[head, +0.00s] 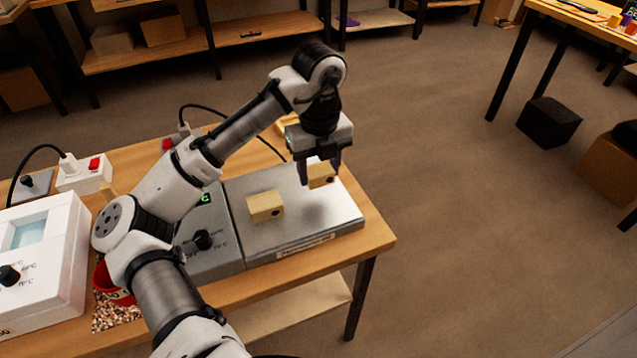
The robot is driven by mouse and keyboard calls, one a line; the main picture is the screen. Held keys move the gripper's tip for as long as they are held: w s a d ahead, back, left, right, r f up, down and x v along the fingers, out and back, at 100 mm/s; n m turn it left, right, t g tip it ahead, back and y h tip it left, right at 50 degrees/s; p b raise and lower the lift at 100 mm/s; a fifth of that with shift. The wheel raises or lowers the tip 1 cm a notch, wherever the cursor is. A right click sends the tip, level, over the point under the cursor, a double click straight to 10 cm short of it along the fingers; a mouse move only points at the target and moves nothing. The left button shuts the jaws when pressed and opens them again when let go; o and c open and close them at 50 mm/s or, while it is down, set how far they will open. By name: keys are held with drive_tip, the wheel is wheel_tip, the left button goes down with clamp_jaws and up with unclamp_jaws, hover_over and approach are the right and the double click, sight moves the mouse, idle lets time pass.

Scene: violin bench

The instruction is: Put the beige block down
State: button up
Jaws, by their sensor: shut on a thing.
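My gripper (318,170) is shut on a beige block (321,176) with a dark round hole in its front face. It holds the block over the right back part of a grey metal plate (330,217). A shadow lies on the plate below, and the block seems a little above the surface, though the exact gap cannot be told. A second, similar beige block (265,206) with a dark hole rests on the plate, to the left and nearer. The gripper fingers partly cover the held block.
The plate belongs to a device with a knob (203,240) and green display, on a wooden bench (378,237). My arm hides part of the bench. A white box with a dial (40,265) and a red container (110,283) stand at left. The plate's front right is bare.

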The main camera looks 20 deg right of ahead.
sight(319, 184)
drive_tip(key=shift+f, duration=2.15)
drive_tip(key=shift+f, duration=0.15)
drive_tip(key=o, duration=0.9)
drive_tip(key=shift+o, duration=0.2)
wheel_tip(319, 184, up, 12)
drive_tip(key=shift+r, duration=0.2)
